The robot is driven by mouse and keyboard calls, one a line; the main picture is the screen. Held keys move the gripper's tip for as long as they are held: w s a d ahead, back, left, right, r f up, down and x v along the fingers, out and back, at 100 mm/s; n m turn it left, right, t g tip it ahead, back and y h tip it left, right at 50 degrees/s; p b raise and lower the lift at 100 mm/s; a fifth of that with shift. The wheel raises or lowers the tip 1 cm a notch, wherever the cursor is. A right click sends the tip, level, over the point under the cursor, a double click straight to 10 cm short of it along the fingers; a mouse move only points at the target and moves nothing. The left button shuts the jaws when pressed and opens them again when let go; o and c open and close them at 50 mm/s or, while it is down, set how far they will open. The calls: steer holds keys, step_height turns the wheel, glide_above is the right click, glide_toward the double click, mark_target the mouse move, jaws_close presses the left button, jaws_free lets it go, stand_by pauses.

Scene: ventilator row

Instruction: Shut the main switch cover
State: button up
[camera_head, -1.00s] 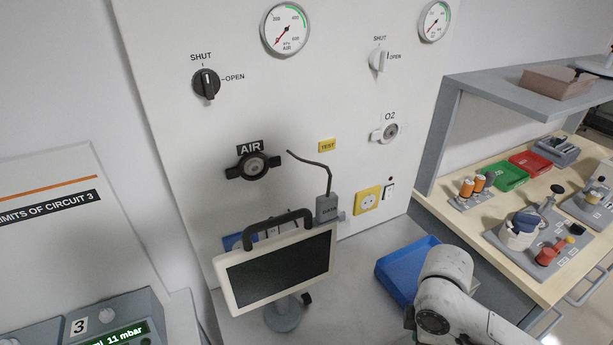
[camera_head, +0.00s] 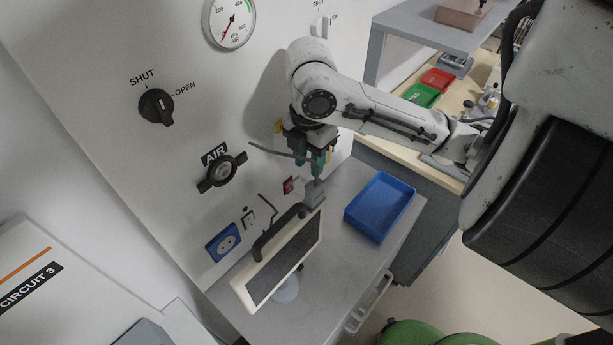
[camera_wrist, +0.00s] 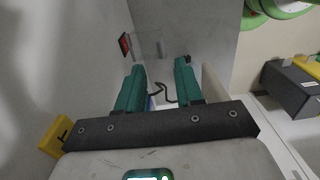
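I cannot make out a cover labelled as the main switch cover. A small red fitting (camera_head: 288,185) sits on the wall panel behind the monitor in the head view. It also shows in the wrist view as a red patch (camera_wrist: 125,43), too small to tell whether it is a switch or a cover. My gripper (camera_head: 318,172) points down beside the panel, above the grey data box (camera_head: 315,194) and to the right of the red fitting. In the wrist view its two teal fingers (camera_wrist: 160,66) stand apart, with nothing held between them.
A tilted monitor (camera_head: 285,262) with a dark handle stands on the grey worktop (camera_head: 335,285) below my gripper. A blue tray (camera_head: 380,207) lies to its right. The AIR outlet (camera_head: 221,173) and SHUT/OPEN knob (camera_head: 156,105) are on the panel at left. A dark cable hangs near the fingers.

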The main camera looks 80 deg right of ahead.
mark_target(302, 185)
steer(key=shift+f, duration=3.15)
jaws_close()
